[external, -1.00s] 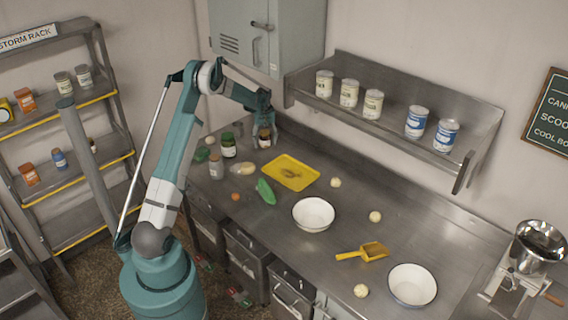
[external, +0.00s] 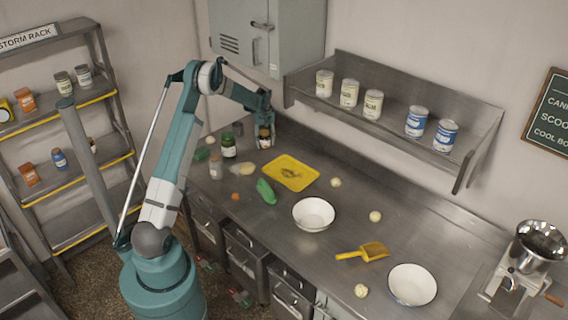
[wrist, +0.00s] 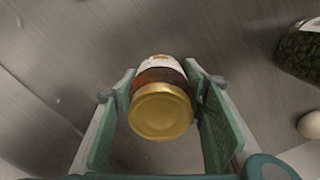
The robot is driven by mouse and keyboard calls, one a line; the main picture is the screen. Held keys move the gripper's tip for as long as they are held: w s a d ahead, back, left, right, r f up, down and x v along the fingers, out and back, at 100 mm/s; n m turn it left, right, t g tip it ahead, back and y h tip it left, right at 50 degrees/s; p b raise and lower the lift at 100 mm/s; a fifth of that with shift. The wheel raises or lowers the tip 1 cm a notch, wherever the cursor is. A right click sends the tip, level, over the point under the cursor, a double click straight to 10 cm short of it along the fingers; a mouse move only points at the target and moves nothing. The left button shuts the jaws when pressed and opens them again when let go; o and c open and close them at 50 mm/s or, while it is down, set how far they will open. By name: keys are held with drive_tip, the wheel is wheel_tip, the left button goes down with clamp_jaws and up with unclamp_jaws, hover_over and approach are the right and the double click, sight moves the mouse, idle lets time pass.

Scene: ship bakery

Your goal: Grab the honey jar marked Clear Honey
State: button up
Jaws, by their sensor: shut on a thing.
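A honey jar (wrist: 161,100) with a gold lid, amber contents and a pale label sits between the fingers of my gripper (wrist: 160,115) in the wrist view. The label's words cannot be read. In the external view the jar (external: 264,141) is at the back left of the steel counter, partly covered by my gripper (external: 265,125), which comes down on it from above. My gripper is shut on the jar. I cannot tell whether its base touches the counter.
A green-filled jar (external: 229,146) stands just left, and shows in the wrist view (wrist: 302,50). A paler jar (external: 216,167) stands nearer the front. A yellow tray (external: 309,179) lies to the right. A cabinet (external: 268,35) hangs above and behind.

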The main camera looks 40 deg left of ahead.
sight(266, 132)
drive_tip(key=shift+r, duration=0.1)
drive_tip(key=shift+r, duration=0.7)
drive_tip(key=r, duration=0.2)
drive_tip(key=d+r, duration=0.1)
drive_tip(key=r, duration=0.2)
drive_tip(key=shift+r, duration=0.25)
drive_tip(key=s+d, duration=0.1)
drive_tip(key=d, duration=0.4)
drive_tip(key=s+d, duration=0.1)
drive_tip(key=d, duration=0.5)
drive_tip(key=d+b, duration=0.1)
drive_tip(key=d, duration=0.4)
drive_tip(key=shift+s+d, duration=0.4)
